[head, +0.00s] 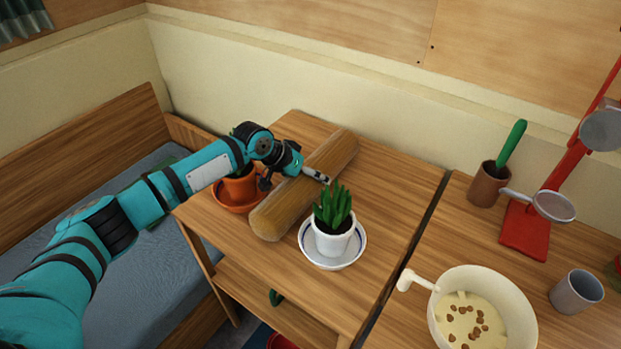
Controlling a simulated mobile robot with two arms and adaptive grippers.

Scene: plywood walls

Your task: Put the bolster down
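The bolster (279,210) is a long, wood-coloured cylinder with rounded edges. It lies diagonally along the left wooden table (378,205), between two potted plants, and looks level. My teal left arm reaches in from the left. My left gripper (292,180) is at the middle of the bolster, with one finger on its near left side and the other over its upper right side. I cannot tell whether the fingers press on it, or whether the bolster rests fully on the table. My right gripper is not in view.
A terracotta pot (240,190) on a saucer stands left of the bolster, partly behind my arm. A white pot with a green succulent (333,230) stands close to its right on a saucer (347,259). A second table at right holds a bowl (528,318), a cup (576,291) and a red stand (525,235).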

